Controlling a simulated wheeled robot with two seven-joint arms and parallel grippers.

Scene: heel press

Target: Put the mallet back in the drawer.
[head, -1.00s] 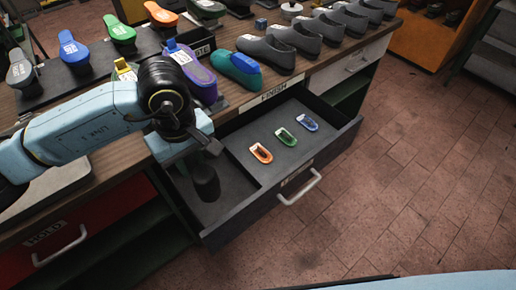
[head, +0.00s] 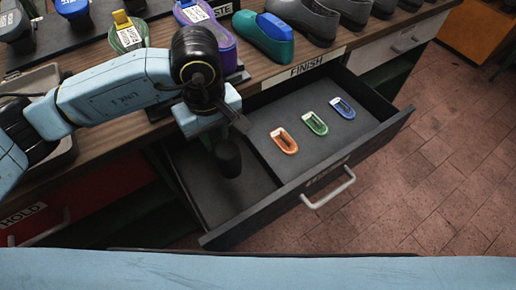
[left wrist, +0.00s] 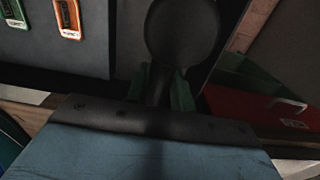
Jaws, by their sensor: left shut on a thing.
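The black mallet (head: 229,160) hangs from my left gripper (head: 222,128), its dark head downward over the left compartment of the open FINISH drawer (head: 304,192). The gripper is shut on its handle. In the left wrist view, the round mallet head (left wrist: 183,30) shows beyond the jaws (left wrist: 160,88), with the handle running between them. I cannot tell whether the head touches the drawer floor. The left compartment looks otherwise empty. My right gripper is not in view.
A divider separates the left compartment from the right one, which holds orange (head: 284,141), green (head: 314,124) and blue (head: 343,108) loop-shaped pieces. Shoes, including a teal one (head: 262,38), line the bench above. The red HOLD drawer (head: 90,205) is at left.

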